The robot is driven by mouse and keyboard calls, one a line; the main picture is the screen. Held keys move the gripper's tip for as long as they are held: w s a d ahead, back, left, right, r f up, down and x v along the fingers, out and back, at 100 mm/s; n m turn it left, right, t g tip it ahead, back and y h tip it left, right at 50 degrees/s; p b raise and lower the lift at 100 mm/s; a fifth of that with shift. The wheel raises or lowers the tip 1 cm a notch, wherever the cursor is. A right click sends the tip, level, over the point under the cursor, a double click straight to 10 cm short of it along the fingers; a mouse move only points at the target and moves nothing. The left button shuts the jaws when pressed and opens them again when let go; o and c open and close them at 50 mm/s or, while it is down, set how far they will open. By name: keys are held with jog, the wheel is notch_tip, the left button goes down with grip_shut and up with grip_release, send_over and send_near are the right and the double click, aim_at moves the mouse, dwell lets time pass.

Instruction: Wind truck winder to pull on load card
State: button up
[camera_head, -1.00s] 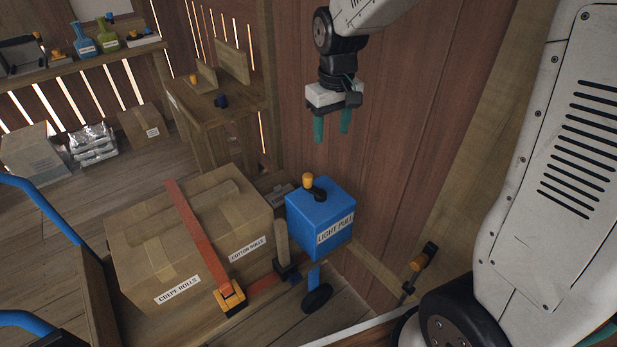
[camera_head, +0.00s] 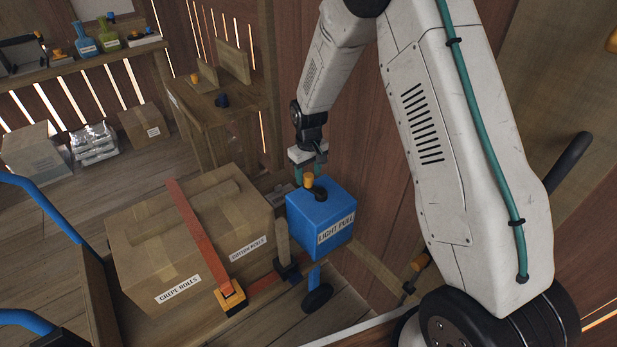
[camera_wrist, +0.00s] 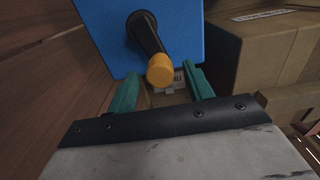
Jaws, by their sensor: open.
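The winder is a blue box (camera_head: 322,222) labelled "LIGHT PULL". On its top is a black crank with an orange knob (camera_head: 308,180), which also shows in the wrist view (camera_wrist: 160,70). The load is a cardboard box (camera_head: 190,240) labelled "CREPE ROLLS" and "COTTON ROLLS". A red strap (camera_head: 200,235) runs over it to an orange buckle (camera_head: 231,298).
A wooden wall (camera_wrist: 50,60) stands close beside the winder. Blue cart handles (camera_head: 40,205) are at the left.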

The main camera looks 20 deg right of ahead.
aim_at(329, 188)
jog(key=shift+f, duration=1)
jog(key=c, duration=1)
jog(key=shift+d, duration=0.1)
jog(key=m, duration=0.1)
jog(key=d+m, duration=0.1)
jog(key=m, duration=0.2)
jog(key=shift+w+d+m, duration=0.35)
jog(key=shift+d+m, duration=0.05)
jog(key=m, duration=0.1)
jog(key=d+m, duration=0.1)
jog(key=m, duration=0.1)
jog(key=shift+d+m, duration=0.3)
jog(key=m, duration=0.1)
jog(key=d+m, duration=0.1)
jog(key=m, duration=0.2)
jog(key=shift+s+d, duration=0.3)
jog(key=shift+d, duration=0.1)
jog(key=shift+s+d+m, duration=0.2)
jog(key=shift+m, duration=0.55)
jog(key=shift+s+d+m, duration=0.2)
jog(key=shift+m, duration=0.5)
jog(key=shift+s+d+m, duration=0.2)
jog(key=shift+m, duration=0.55)
